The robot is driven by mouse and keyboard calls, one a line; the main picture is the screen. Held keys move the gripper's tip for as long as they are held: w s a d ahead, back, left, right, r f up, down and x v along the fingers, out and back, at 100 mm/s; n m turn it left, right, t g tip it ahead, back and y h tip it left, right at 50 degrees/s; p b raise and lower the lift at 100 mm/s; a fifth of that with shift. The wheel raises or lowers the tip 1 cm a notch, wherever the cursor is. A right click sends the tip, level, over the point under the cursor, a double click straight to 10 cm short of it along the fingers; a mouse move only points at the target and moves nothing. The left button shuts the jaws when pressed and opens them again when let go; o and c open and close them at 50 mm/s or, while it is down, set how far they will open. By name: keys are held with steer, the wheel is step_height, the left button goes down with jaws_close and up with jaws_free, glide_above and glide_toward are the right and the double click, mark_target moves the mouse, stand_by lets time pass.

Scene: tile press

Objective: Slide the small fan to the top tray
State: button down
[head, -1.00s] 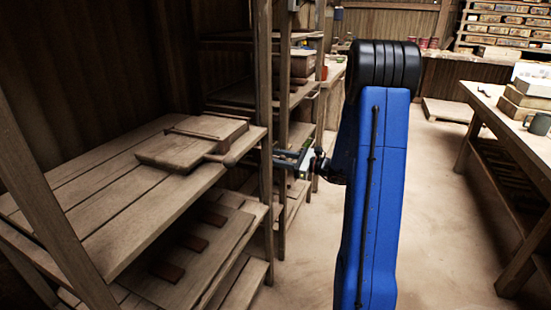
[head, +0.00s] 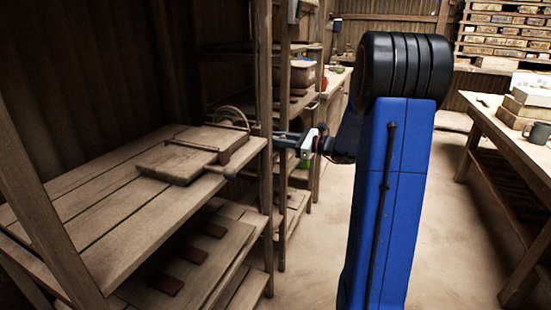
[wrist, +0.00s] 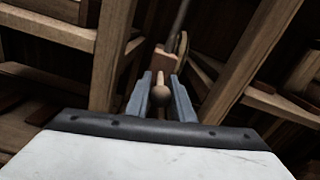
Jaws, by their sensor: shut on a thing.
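My gripper (head: 280,139) is in the middle of the head view, beside the posts of the left rack, with its fingers pointing left. In the wrist view my gripper (wrist: 159,105) is shut on a round wooden knob. The knob seems to belong to the small fan (wrist: 159,95), with a wooden block and a curved rim behind it. In the head view a pale curved part, likely of the fan (head: 231,113), shows behind the rack's top tray (head: 80,205); the rest is hidden. The tray is a level plank surface.
A hinged wooden press (head: 180,163) with a handle lies on the top tray. A lower board (head: 215,262) bears several dark bars. Upright posts (head: 264,100) stand close to my gripper. A workbench (head: 500,125) is at right; the floor between is clear.

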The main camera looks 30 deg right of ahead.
step_height(320, 180, up, 40)
steer(key=shift+r, duration=0.1)
steer(key=c, duration=1.7)
jaws_free()
steer(key=v, duration=1.7)
steer(key=shift+s+d, duration=0.2)
